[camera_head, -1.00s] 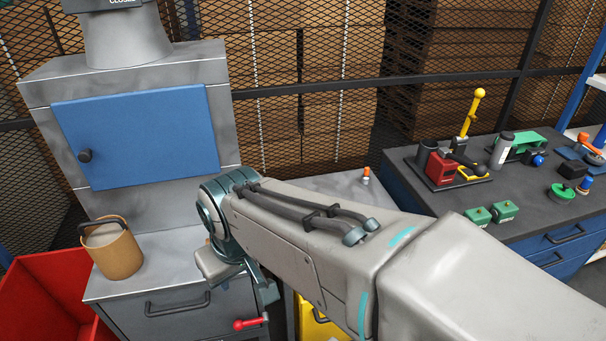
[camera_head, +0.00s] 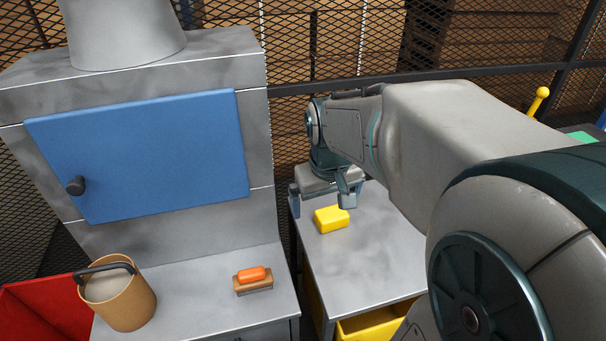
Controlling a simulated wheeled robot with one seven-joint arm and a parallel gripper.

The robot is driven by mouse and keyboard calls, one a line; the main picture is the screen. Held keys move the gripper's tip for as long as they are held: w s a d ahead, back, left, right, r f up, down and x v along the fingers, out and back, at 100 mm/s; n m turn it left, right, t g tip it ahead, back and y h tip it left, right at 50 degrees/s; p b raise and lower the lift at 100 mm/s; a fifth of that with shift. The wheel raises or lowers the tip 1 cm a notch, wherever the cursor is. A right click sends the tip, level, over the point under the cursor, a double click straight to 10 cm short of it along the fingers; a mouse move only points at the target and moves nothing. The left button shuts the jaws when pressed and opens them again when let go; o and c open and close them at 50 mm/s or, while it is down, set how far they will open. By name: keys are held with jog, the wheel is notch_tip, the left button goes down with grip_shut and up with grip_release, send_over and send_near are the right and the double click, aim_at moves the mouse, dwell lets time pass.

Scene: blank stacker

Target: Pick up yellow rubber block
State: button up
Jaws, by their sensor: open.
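The yellow rubber block (camera_head: 331,220) lies on the grey metal side table (camera_head: 375,264) near its left edge. My gripper (camera_head: 321,200) is open, with its two fingers pointing down just behind and above the block. One finger shows to the left of the block and the other near its upper right corner. The fingers look empty, and the block is fully visible in front of them. I cannot tell the exact height of the fingertips over the table.
To the left, a grey cabinet with a blue door (camera_head: 140,150) has a ledge holding an orange-handled brush (camera_head: 252,277) and a tan bucket (camera_head: 122,300). A red bin (camera_head: 40,312) stands far left. Mesh fencing stands behind.

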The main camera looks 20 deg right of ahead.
jog(key=w+d+f+b, duration=0.1)
jog(key=w+d+f, duration=0.3)
jog(key=w, duration=0.3)
jog(key=w+d+f+b, duration=0.2)
jog(key=w+d+f, duration=0.2)
jog(key=w, duration=0.2)
jog(key=y, duration=0.1)
send_over(332, 212)
jog(key=f, duration=0.8)
jog(key=shift+s+a+f, duration=0.15)
jog(key=shift+s+f, duration=0.05)
jog(key=shift+w+f+p, duration=0.15)
jog(key=shift+f+p, duration=0.15)
jog(key=shift+f, duration=2.55)
jog(key=c, duration=1.1)
